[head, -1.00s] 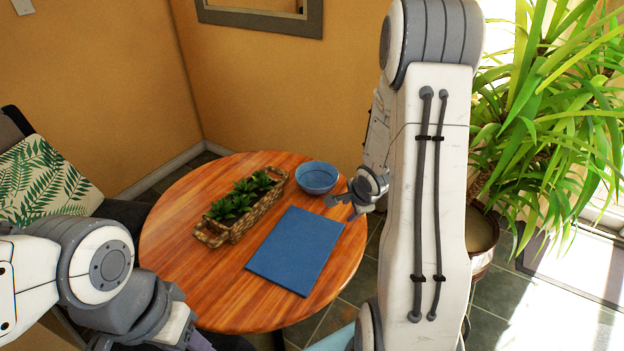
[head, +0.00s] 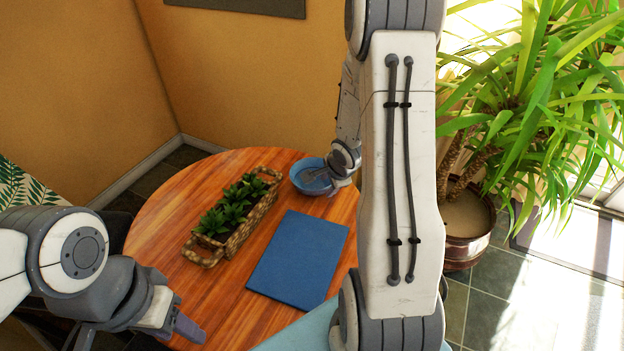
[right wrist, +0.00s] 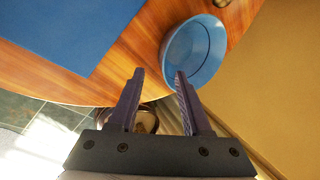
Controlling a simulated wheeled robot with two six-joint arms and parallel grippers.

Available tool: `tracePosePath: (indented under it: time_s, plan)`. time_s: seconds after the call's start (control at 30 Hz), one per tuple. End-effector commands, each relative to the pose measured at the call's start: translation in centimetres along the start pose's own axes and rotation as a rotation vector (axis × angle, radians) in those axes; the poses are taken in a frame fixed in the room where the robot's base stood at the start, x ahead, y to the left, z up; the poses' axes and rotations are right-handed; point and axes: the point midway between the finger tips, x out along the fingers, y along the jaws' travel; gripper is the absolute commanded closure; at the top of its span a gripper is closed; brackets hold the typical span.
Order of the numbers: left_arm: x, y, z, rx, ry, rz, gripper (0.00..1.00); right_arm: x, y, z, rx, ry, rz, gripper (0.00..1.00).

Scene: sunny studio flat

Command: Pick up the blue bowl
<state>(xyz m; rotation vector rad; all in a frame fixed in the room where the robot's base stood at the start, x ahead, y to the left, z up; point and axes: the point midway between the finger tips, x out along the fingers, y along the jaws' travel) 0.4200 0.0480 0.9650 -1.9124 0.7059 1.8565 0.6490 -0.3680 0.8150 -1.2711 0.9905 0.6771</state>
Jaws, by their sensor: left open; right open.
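The blue bowl (head: 301,181) stands upright near the far right edge of the round wooden table. It also shows in the right wrist view (right wrist: 205,42), where it looks empty. My right gripper (head: 318,177) is at the bowl's near right side in the head view, partly covering it. In the right wrist view my right gripper (right wrist: 159,72) is open, with its right fingertip at the bowl's near rim and the left one off to the bowl's left. I cannot tell whether they touch. My left gripper (head: 188,334) is low at the table's near left edge, open and apart from the bowl.
The round table (head: 180,205) holds a woven basket of green plants (head: 232,218) left of the bowl and a blue rectangular mat (head: 298,262) nearer me. A potted plant (head: 470,225) stands on the floor at right. Orange walls are behind the table.

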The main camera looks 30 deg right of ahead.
Motion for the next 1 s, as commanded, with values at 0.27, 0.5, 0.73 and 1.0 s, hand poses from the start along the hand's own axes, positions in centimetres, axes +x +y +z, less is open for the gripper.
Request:
tracePosePath:
  time_s: [0.27, 0.5, 0.73, 1.0]
  plan:
    - [2.5, -0.2, 0.1, 0.0, 0.0, 0.0, 0.5, 4.3, 0.1, 0.2, -0.004, -0.002, 0.001, 0.52]
    - [4.0, -0.3, 0.2, 0.0, 0.0, 0.0, 0.5, 7.5, -0.3, -0.3, -0.003, -0.001, 0.002, 0.52]
    - [4.8, -0.3, 0.3, 0.0, 0.0, 0.0, 0.5, 9.3, -0.4, -0.4, -0.001, 0.0, 0.001, 0.52]
    - [4.7, -0.3, 0.3, 0.0, 0.0, 0.0, 0.5, 9.2, -0.5, -0.4, -0.001, 0.0, 0.0, 0.75]
